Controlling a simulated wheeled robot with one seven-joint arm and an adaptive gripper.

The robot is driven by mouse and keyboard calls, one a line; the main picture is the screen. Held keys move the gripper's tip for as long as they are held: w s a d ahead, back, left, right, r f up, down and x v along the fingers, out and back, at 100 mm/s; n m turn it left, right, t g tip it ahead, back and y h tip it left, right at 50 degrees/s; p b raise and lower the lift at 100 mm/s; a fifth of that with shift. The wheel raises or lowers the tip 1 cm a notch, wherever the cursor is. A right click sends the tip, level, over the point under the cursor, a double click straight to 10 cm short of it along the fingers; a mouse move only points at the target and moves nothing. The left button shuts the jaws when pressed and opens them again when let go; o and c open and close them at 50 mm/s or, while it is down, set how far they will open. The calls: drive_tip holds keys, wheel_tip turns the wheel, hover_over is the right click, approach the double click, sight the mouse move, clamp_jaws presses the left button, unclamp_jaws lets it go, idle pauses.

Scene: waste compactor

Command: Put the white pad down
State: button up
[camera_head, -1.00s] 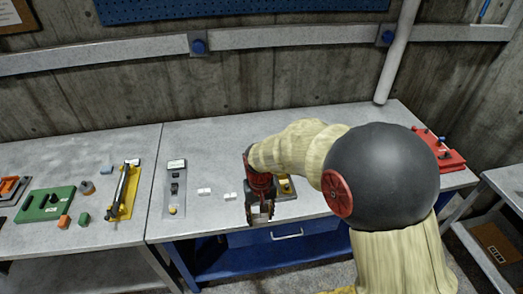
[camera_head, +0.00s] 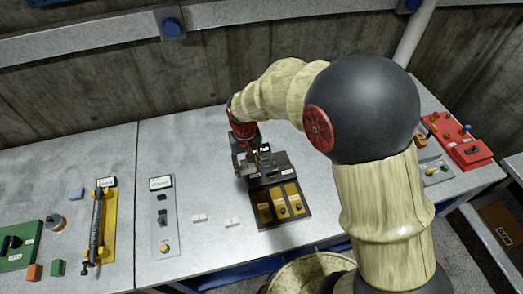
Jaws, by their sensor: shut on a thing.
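My gripper (camera_head: 252,168) is above the far part of the dark panel with yellow plates (camera_head: 281,227). It is shut on the white pad, which the fingers and the small scale mostly hide. I cannot tell whether the pad touches the panel. Two other small white pieces, a left one (camera_head: 199,217) and a right one (camera_head: 232,223), lie flat on the grey table, left of the panel.
A grey switch panel (camera_head: 163,222) lies further left, then a yellow fixture with a dark bar (camera_head: 107,228) and a green block (camera_head: 20,247). A red device (camera_head: 462,148) is at the right. Bare table (camera_head: 190,145) lies behind the white pieces.

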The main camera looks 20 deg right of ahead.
drive_tip(key=w+d+f, duration=0.4)
drive_tip(key=w, duration=0.1)
drive_tip(key=w+d+f, duration=0.5)
drive_tip(key=shift+d+b, duration=0.1)
drive_tip(key=shift+b, duration=0.2)
drive_tip(key=shift+d+f, duration=0.1)
drive_tip(key=shift+f, duration=0.1)
drive_tip(key=f, duration=0.3)
drive_tip(key=shift+w+d+f, duration=0.15)
drive_tip(key=shift+w+f, duration=0.1)
drive_tip(key=shift+f, duration=0.05)
